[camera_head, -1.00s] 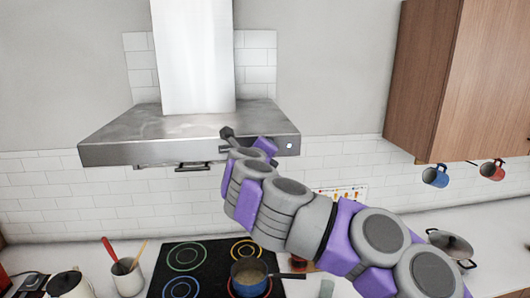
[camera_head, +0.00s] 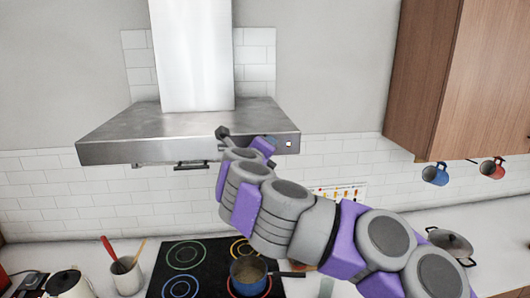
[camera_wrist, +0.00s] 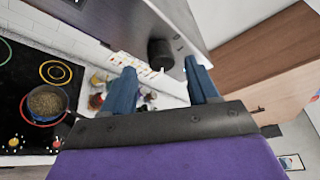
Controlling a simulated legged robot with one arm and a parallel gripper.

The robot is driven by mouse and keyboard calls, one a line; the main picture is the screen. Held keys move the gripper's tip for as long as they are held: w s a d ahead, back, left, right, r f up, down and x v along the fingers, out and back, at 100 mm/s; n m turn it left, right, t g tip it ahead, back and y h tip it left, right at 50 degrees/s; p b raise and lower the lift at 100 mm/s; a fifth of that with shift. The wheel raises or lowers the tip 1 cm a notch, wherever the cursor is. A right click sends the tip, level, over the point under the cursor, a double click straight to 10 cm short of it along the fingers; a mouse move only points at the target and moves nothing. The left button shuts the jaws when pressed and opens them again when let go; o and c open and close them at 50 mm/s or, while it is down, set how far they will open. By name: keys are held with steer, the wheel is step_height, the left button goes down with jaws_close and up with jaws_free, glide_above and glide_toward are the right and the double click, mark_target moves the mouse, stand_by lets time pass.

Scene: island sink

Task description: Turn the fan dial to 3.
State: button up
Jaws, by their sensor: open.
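The fan dial is a dark round knob (camera_wrist: 160,53) on the front of the steel range hood (camera_head: 130,132). In the wrist view it appears between the two blue fingertips of my gripper (camera_wrist: 159,66), which is open and empty. The knob seems to lie just ahead of the fingertips; I cannot tell whether either finger touches it. In the head view my own arm hides the knob and most of the gripper. The dial's marks and current setting are too small to read.
A small lit square (camera_head: 289,144) is on the hood front, right of my arm. Below are a black cooktop (camera_head: 208,262) with a pot (camera_head: 248,279) and a utensil crock (camera_head: 127,277). A wooden cabinet (camera_head: 450,75) hangs at right, with blue (camera_head: 435,175) and red (camera_head: 491,169) mugs nearby.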

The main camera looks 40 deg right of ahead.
steer(key=p+v, duration=0.4)
steer(key=v, duration=1.1)
steer(key=shift+p, duration=0.35)
steer(key=shift+f, duration=0.1)
steer(key=shift+a, duration=0.1)
